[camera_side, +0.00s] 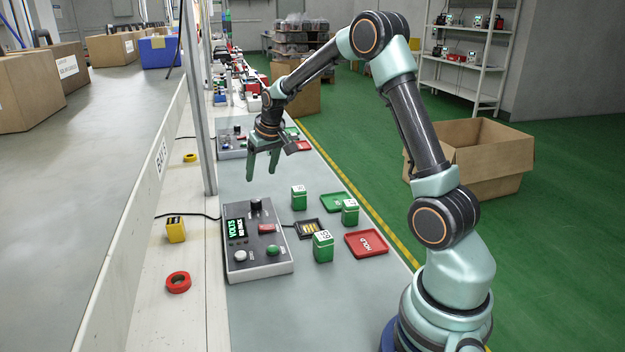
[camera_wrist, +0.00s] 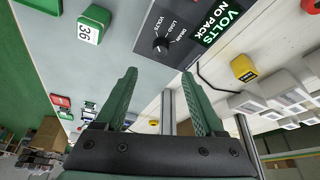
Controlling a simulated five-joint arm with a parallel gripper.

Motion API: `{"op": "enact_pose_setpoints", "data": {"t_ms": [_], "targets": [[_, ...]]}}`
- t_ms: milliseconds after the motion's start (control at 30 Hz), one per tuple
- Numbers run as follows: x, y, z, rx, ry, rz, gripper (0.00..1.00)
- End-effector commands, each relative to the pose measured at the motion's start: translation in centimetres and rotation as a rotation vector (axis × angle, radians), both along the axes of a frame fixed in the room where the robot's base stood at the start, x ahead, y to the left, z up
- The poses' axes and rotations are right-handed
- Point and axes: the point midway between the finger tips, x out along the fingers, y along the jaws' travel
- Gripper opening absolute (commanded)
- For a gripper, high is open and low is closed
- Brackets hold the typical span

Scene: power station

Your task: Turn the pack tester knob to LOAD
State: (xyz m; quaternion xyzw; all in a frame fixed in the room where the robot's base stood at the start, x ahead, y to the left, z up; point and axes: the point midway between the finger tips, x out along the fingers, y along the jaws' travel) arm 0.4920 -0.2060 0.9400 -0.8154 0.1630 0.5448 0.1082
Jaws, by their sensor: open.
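The pack tester (camera_side: 262,262) is a grey box with a dark panel on the table. Its lit display (camera_side: 237,230) reads VOLTS, NO PACK. The black knob (camera_side: 255,205) stands at the panel's far end; in the wrist view the knob (camera_wrist: 160,45) sits among the labels VOLTS, LOAD and DRAIN. Its exact pointing is too small to tell, but the display reads VOLTS. My gripper (camera_side: 262,176) is open and empty, above and beyond the knob, apart from it. In the wrist view its fingertips (camera_wrist: 158,74) stand either side of the knob's line.
Three green packs (camera_side: 299,200) (camera_side: 350,215) (camera_side: 323,248) stand right of the tester, near a slotted cradle (camera_side: 309,229), a green tray (camera_side: 335,203) and a red HOLD tray (camera_side: 367,244). A metal post (camera_side: 197,100) rises left of my gripper. Another tester (camera_side: 232,145) stands behind.

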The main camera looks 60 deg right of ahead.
Motion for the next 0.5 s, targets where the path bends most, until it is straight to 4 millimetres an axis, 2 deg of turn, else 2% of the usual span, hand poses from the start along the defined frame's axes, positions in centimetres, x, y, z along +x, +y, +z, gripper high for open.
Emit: {"op": "enact_pose_setpoints", "data": {"t_ms": [500], "targets": [[2.9,-1.2,-8.0,0.001,0.003,0.001,0.71]]}}
